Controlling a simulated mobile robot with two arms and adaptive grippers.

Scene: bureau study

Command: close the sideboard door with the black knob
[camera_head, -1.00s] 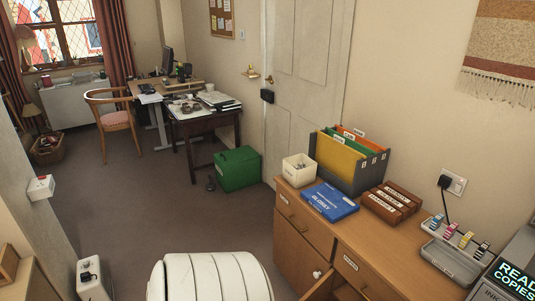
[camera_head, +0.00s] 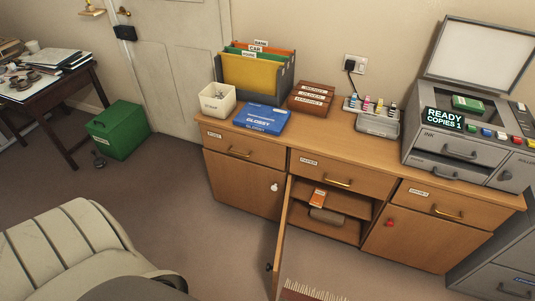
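The wooden sideboard (camera_head: 352,161) stands against the right wall. Its middle door (camera_head: 282,235) is swung wide open and points out towards me, seen almost edge-on. A small black knob (camera_head: 268,267) shows near its free edge. The open middle compartment holds a small orange box (camera_head: 317,198) and a grey-brown item (camera_head: 326,216) on its shelves. The left door (camera_head: 240,183) with a white knob and the right door (camera_head: 415,235) with a red knob are shut. Neither of my grippers is in view.
A cream ribbed chair (camera_head: 65,250) stands at lower left. A fringed rug (camera_head: 305,291) lies by the open door. A grey cabinet (camera_head: 500,270) adjoins the sideboard's right end. A green box (camera_head: 117,130) sits on the floor. Carpet between chair and sideboard is clear.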

